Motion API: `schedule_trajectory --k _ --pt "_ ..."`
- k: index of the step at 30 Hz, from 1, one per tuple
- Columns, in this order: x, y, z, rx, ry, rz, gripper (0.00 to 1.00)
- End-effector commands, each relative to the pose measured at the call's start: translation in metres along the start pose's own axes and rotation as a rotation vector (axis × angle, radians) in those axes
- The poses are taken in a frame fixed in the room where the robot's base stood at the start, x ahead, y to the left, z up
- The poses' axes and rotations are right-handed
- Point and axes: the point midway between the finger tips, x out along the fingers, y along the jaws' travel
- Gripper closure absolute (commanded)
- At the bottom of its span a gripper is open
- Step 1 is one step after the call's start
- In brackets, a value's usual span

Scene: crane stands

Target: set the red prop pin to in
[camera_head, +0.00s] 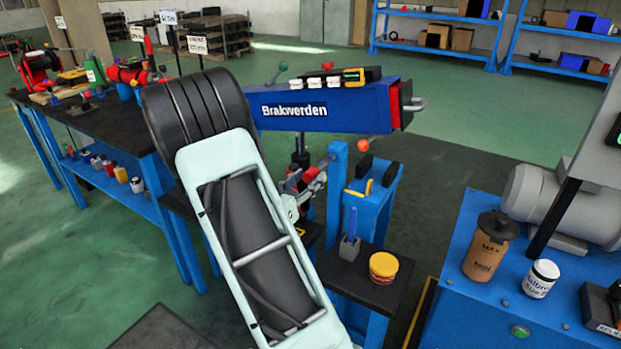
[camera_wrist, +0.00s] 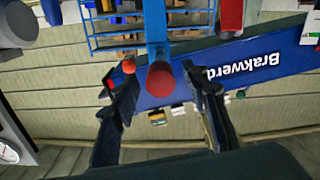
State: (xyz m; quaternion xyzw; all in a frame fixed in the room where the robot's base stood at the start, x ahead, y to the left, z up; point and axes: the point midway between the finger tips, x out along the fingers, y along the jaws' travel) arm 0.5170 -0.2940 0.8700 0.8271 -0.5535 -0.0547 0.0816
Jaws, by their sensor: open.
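In the wrist view a red round-ended pin (camera_wrist: 160,80), which I take as the prop pin, lies in line with a blue post (camera_wrist: 155,25). My gripper (camera_wrist: 163,88) is open, one dark finger on either side of the pin, with gaps showing on both sides. I cannot tell how far the pin is from the fingertips or how deep it sits. In the head view my gripper (camera_head: 312,182) is mostly behind my pale arm, left of the blue post (camera_head: 337,178); the pin is not clear there. The blue Brakwerden boom (camera_head: 330,105) is above.
An orange-red ball knob (camera_head: 375,143) sits close by and shows left of the pin in the wrist view (camera_wrist: 129,66). A dark low table holds a yellow-red round tin (camera_head: 383,267). A blue bench (camera_head: 470,300) with a motor is at right.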

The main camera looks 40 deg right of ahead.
Motion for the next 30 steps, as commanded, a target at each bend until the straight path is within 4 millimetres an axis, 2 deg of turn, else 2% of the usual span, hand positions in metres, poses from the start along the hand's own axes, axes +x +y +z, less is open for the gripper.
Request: schedule_trajectory --k 6,14,25,30 --pt "0.017 0.0 0.0 0.001 0.0 -0.001 0.58" --pt "0.017 0.0 0.0 0.001 0.0 -0.001 0.58" --pt "0.017 0.0 0.0 0.001 0.0 -0.001 0.98" --pt "0.017 0.0 0.0 0.001 0.0 -0.001 1.0"
